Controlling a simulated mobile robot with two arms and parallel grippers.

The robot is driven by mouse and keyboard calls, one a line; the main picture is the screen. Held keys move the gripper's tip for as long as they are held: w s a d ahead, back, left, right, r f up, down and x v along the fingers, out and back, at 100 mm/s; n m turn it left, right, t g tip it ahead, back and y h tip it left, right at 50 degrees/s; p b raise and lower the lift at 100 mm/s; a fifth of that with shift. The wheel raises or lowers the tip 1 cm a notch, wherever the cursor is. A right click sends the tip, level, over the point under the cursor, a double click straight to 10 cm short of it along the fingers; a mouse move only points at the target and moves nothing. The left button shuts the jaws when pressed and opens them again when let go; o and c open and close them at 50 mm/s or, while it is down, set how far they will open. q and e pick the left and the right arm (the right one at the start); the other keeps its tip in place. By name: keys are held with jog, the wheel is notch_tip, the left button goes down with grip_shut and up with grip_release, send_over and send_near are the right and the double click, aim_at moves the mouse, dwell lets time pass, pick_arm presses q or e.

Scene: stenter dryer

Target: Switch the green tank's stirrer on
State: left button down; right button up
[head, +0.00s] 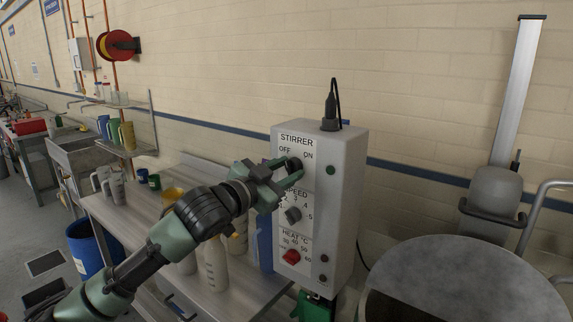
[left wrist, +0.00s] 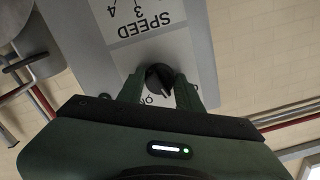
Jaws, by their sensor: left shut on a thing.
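The grey control box (head: 345,190) stands at centre in the head view, with STIRRER, SPEED and HEAT sections on its front. The black stirrer knob (head: 294,164) sits by the OFF and ON marks at the top. My left gripper (head: 288,178) is shut on this knob, one finger on each side. In the left wrist view the knob (left wrist: 158,77) shows between the fingers of my left gripper (left wrist: 160,92), with the panel upside down. The fingers partly cover the OFF/ON lettering, and I cannot tell the knob's setting. My right gripper is out of view.
A large round grey vessel (head: 455,265) stands close on the right. A bench (head: 125,215) with jugs and bottles lies left, behind my arm.

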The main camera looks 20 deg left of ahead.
pick_arm(q)
jog(key=m+p, duration=0.4)
jog(key=m, duration=0.3)
jog(key=shift+r, duration=0.15)
jog(key=m+p, duration=0.1)
jog(key=m, duration=0.1)
jog(key=shift+m, duration=0.4)
jog(key=shift+m+p, duration=0.35)
jog(key=shift+m, duration=1.05)
jog(key=shift+f, duration=0.2)
jog(key=c, duration=0.9)
grip_release()
jog(key=shift+r, duration=0.1)
jog(key=shift+c, duration=0.2)
